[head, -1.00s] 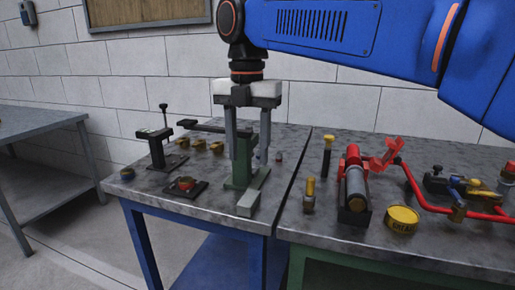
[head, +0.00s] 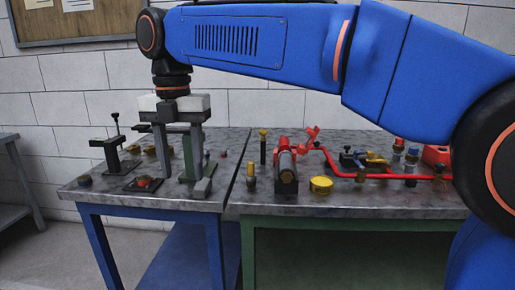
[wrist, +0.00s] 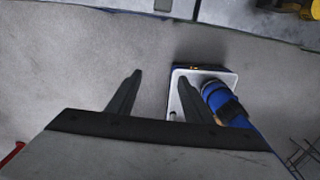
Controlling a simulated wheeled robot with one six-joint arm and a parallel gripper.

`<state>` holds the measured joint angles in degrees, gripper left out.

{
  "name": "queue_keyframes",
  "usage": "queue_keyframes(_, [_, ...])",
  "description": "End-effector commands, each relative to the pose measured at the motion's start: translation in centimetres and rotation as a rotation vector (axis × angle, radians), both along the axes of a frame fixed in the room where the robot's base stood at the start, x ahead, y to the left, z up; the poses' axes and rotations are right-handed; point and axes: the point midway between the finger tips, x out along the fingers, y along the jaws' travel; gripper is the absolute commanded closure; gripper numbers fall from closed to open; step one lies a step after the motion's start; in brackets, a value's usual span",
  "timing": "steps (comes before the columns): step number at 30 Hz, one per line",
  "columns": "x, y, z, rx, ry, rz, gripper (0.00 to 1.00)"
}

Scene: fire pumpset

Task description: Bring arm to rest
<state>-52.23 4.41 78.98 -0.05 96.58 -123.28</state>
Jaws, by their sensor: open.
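My gripper (head: 180,172) hangs pointing down from my blue arm in the head view. Its two grey fingers are apart, with nothing held between them. In that view it overlaps the left end of the bench, in front of a green stand (head: 187,168). In the wrist view my gripper (wrist: 158,76) shows its fingers spread over bare grey floor (wrist: 60,70), so it does not look directly above the bench top.
A blue-framed bench (head: 120,206) carries small fixtures and a red part in a dark tray (head: 144,183). A green-framed bench (head: 345,207) beside it holds a red-ended cylinder (head: 286,170), a yellow tin (head: 321,184) and red piping (head: 405,177). A notice board (head: 100,20) hangs behind.

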Motion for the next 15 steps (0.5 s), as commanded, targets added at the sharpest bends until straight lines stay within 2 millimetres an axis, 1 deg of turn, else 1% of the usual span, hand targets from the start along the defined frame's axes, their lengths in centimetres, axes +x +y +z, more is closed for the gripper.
queue_keyframes(1, [0.0, 0.0, 0.0, 0.000, 0.000, 0.000, 0.54])
queue_keyframes(8, [0.7, -2.5, -0.3, 0.014, -0.010, -0.124, 0.54])
queue_keyframes(11, [1.0, -3.8, -0.5, 0.020, -0.015, -0.190, 0.54])
queue_keyframes(15, [1.5, -6.2, -0.9, 0.035, -0.024, -0.311, 0.54])
